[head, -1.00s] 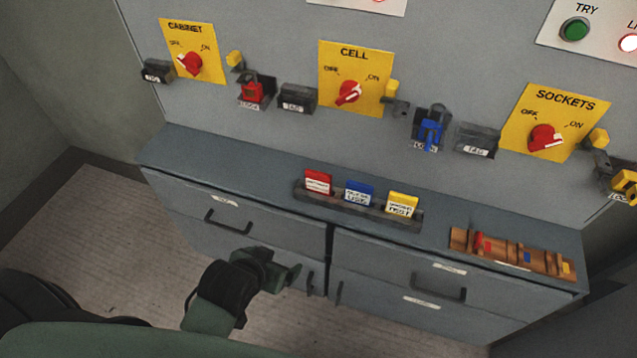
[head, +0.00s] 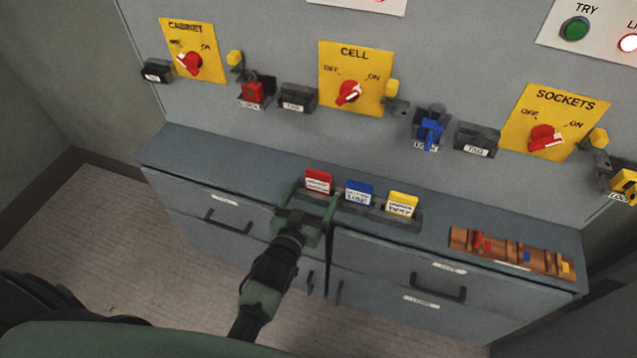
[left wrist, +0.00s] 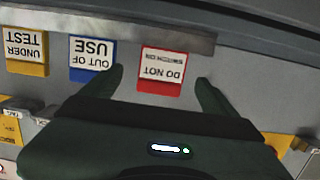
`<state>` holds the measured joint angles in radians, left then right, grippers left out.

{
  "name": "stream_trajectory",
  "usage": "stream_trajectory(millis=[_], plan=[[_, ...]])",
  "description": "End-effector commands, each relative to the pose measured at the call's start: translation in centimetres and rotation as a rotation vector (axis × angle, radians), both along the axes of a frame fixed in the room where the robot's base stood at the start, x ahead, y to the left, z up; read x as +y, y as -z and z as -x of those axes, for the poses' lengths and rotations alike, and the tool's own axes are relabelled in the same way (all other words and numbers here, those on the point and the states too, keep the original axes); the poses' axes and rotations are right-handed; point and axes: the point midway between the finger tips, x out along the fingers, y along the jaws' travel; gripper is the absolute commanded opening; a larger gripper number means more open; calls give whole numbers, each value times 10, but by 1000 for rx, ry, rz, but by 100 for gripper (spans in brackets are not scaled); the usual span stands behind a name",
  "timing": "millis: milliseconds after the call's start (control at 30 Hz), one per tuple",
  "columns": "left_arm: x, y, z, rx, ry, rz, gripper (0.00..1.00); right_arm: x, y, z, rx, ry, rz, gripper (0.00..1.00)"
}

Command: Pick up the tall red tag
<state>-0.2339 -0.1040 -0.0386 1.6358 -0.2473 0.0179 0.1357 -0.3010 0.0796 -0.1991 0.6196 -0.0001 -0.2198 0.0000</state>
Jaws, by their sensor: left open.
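The tall red tag (head: 318,182) stands upright in a dark rack (head: 378,205) on the cabinet top, at the left end of a row of three. In the left wrist view the red tag (left wrist: 161,71) reads "DO NOT SWITCH ON", upside down. My left gripper (head: 306,200) is open and reaches to the red tag from the front. In the left wrist view its fingers (left wrist: 160,82) lie to either side of the tag, with gaps showing. Whether the fingers are level with the tag in depth I cannot tell. My right gripper is not in view.
A blue tag (head: 359,193) stands close beside the red one, and a yellow tag (head: 402,204) beyond it. A wooden tray (head: 512,253) with small coloured items lies to the right. The panel with rotary switches rises behind. The cabinet top's left part is clear.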

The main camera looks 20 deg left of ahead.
Motion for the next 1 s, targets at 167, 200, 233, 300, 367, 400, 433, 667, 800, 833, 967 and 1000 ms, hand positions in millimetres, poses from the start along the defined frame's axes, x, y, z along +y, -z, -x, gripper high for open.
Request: stream_trajectory(millis=[167,200,233,300,367,400,433,667,800,833,967,1000], plan=[[1,1,-23,0,0,-1,89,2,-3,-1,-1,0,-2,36],[1,1,-29,0,0,-1,89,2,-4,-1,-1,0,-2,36],[1,2,-34,0,0,-1,89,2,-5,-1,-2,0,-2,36],[1,5,-44,1,0,0,89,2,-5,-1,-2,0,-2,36],[1,6,-51,1,0,0,89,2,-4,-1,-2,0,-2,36],[1,7,-54,2,0,0,89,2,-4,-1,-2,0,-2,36],[1,7,-56,2,0,0,89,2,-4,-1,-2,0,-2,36],[1,8,-58,2,0,0,89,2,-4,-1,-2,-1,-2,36],[1,8,-58,2,0,0,58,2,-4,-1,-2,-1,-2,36],[1,8,-58,2,0,0,50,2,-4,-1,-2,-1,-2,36],[1,8,-58,2,0,0,25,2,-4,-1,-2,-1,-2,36],[1,8,-58,2,0,0,25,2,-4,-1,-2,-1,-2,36]])
